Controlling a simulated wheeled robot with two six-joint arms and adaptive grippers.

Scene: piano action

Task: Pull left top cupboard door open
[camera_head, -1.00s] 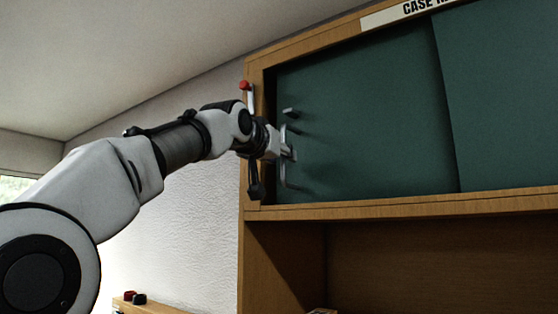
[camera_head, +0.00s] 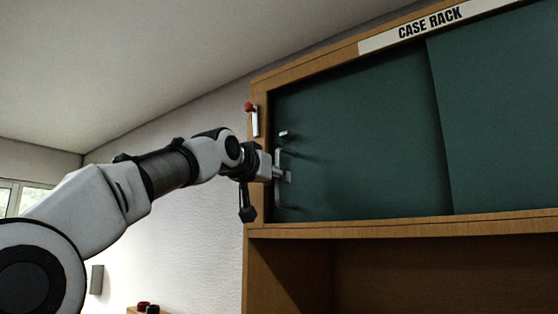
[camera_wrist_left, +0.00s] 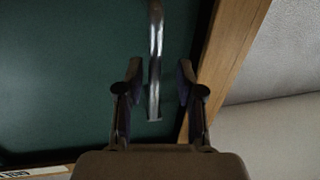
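The left top cupboard door (camera_head: 360,140) is a dark green panel set in a wooden frame, and it covers the left part of the opening. A metal bar handle (camera_head: 277,205) stands upright near its left edge. My left gripper (camera_head: 285,174) is at this handle in the head view. In the left wrist view, the handle (camera_wrist_left: 155,40) runs between the two fingers of the gripper (camera_wrist_left: 160,72). The fingers are apart, with a visible gap on each side of the bar. My right gripper is not in view.
A second green door (camera_head: 500,110) is to the right, under a "CASE RACK" label (camera_head: 430,24). A red-tipped lever (camera_head: 251,115) sits on the left side of the wooden frame (camera_head: 258,160). Below is an open wooden shelf space (camera_head: 400,275). A white wall (camera_head: 185,235) is at the left.

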